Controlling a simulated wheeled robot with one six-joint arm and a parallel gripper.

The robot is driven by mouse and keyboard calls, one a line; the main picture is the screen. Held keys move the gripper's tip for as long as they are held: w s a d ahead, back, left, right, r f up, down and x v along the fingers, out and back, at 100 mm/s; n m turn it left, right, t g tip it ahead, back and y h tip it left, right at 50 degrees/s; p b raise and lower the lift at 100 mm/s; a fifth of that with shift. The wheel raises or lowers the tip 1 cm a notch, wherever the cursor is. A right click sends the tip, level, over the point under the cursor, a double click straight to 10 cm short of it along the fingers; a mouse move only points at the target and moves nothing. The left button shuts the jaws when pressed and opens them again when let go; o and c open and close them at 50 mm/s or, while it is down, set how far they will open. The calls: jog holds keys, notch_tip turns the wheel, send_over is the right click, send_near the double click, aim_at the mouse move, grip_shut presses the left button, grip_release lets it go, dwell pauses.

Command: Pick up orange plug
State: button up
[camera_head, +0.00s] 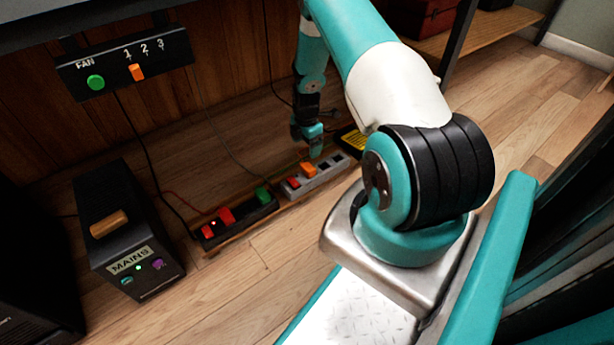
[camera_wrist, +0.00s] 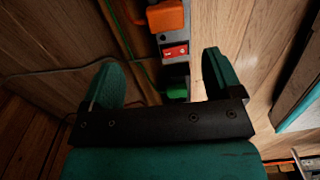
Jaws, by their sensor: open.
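The orange plug (camera_head: 308,169) sits in the grey power strip (camera_head: 328,177) on the floor. It also shows at the top edge of the wrist view (camera_wrist: 165,16). My gripper (camera_head: 313,146) is above the grey strip, close to the plug. In the wrist view my gripper (camera_wrist: 160,68) is open, its two teal fingers spread and nothing held. The plug lies beyond the fingertips there, not between them. A red switch (camera_wrist: 175,51) on the strip shows between the fingers. The exact height of my gripper above the plug is hard to tell.
A black strip (camera_head: 232,228) with red plugs (camera_head: 226,215) and a green plug (camera_head: 263,195) lies to the left. Cords run across the floor. A black MAINS box (camera_head: 132,262) stands further left. A yellow-and-black object (camera_head: 354,141) is behind the grey strip. Wooden floor in front is clear.

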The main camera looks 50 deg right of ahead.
jog(key=b, duration=0.2)
send_over(308, 167)
jog(key=f, duration=0.5)
jog(key=shift+w, duration=0.35)
jog(key=f+b, duration=0.4)
jog(key=f, duration=0.1)
jog(key=shift+s+f, duration=0.15)
jog(key=shift+s, duration=0.25)
jog(key=shift+c, duration=0.4)
jog(key=c, duration=1.1)
